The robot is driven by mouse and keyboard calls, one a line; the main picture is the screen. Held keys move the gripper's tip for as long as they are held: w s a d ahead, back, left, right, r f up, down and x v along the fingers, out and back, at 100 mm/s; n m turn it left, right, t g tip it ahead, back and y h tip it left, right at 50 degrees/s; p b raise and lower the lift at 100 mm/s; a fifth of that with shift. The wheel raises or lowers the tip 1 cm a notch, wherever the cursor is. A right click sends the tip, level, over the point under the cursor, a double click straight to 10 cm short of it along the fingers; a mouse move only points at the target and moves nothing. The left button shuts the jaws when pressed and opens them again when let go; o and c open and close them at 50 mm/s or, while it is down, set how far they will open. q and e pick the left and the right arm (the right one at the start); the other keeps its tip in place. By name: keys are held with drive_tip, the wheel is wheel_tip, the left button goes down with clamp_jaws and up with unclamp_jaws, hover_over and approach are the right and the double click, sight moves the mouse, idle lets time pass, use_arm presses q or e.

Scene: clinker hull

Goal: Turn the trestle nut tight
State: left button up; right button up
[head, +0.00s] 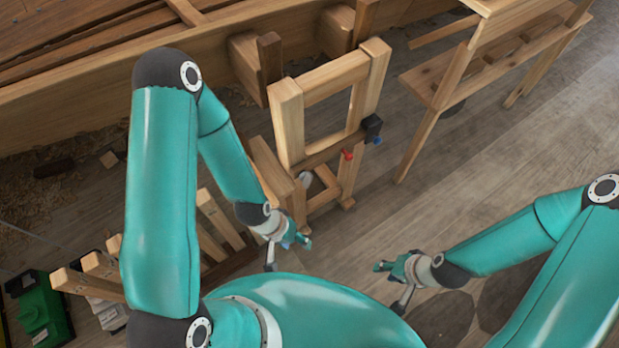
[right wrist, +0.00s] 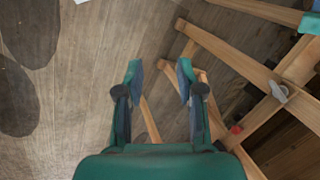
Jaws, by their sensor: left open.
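A wooden trestle (head: 290,125) stands by the hull. A pale grey nut (head: 305,178) shows low on its near side. In the right wrist view the nut looks like a grey wing nut (right wrist: 278,92) on a wooden bar at the right. How tight it is cannot be told. My left gripper (head: 288,254) is open and empty, just below and in front of the nut, apart from it. My right gripper (head: 390,284) is open and empty, further right over the floor. In the right wrist view its fingers (right wrist: 160,72) stand apart with only floor and wood behind them.
A red knob (head: 347,155) and a black block (head: 372,127) are on the trestle. The planked hull (head: 80,100) fills the upper left. A wooden bench (head: 450,85) stands upper right. A green box (head: 42,312) sits lower left. The floor right of the trestle is clear.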

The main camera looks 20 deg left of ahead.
drive_tip(key=w+a+f+n+b, duration=0.25)
drive_tip(key=w+b, duration=0.25)
drive_tip(key=w, duration=0.3)
drive_tip(key=n+y+b, duration=0.2)
drive_tip(key=n+b, duration=0.7)
drive_tip(key=b, duration=0.5)
approach(308, 180)
drive_tip(key=shift+g, duration=0.3)
drive_tip(key=x, duration=0.3)
drive_tip(key=b+x, duration=0.1)
drive_tip(key=x, duration=0.3)
drive_tip(key=w+x, duration=0.1)
drive_tip(key=x, duration=0.3)
drive_tip(key=shift+d+f+b, duration=0.1)
drive_tip(key=shift+f+b, duration=0.15)
drive_tip(key=shift+b, duration=0.1)
clamp_jaws()
drive_tip(key=shift+d, duration=0.15)
